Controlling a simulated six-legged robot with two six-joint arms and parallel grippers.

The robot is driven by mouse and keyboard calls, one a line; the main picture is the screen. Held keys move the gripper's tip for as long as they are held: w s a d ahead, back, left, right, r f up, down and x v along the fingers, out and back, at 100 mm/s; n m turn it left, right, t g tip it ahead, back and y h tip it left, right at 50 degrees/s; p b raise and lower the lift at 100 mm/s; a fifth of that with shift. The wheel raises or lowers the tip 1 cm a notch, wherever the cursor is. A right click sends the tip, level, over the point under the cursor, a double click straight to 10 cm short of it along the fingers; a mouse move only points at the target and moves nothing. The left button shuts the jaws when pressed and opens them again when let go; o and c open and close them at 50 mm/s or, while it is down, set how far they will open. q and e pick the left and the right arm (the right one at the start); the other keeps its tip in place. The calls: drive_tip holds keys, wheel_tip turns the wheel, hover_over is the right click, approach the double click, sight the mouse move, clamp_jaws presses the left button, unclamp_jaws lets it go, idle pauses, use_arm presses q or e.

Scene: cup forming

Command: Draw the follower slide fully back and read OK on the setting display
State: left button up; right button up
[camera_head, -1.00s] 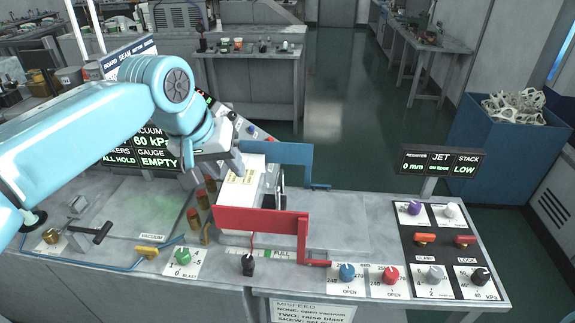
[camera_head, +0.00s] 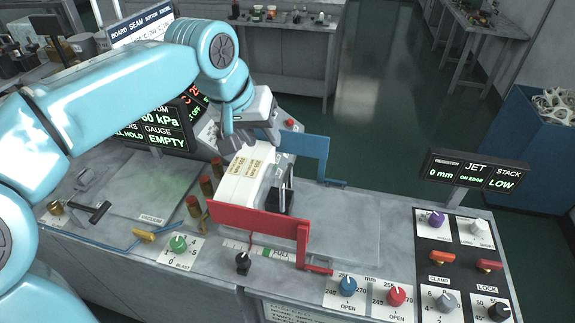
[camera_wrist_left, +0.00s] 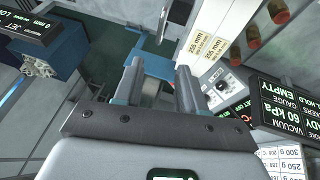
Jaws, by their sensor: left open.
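My left gripper (camera_head: 250,140) is open above the far end of the white blank stack (camera_head: 236,190). Its two fingers (camera_wrist_left: 157,90) are apart with nothing held between them in the left wrist view. The stack lies between a red side guide (camera_head: 255,222) and a blue side guide (camera_head: 310,155). A black block with an upright metal plate (camera_head: 280,200), possibly the follower slide, stands against the stack's right side; the gripper is apart from it. A display (camera_head: 475,171) at right reads 0 mm, ON EDGE and LOW. Another display (camera_head: 160,128) reads EMPTY, partly hidden by my arm. No OK is legible.
Several brown cylinders (camera_head: 206,188) stand left of the stack. A black-knobbed lever (camera_head: 243,262) is beside the FULL scale at the front. A knob panel (camera_head: 460,262) is at right. The table right of the guides (camera_head: 350,215) is clear.

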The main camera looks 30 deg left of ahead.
sight(286, 173)
use_arm(q)
drive_tip(key=p+x, duration=0.2)
drive_tip(key=x, duration=1.3)
drive_tip(key=shift+a+f, duration=0.1)
drive_tip(key=shift+d, duration=0.25)
clamp_jaws()
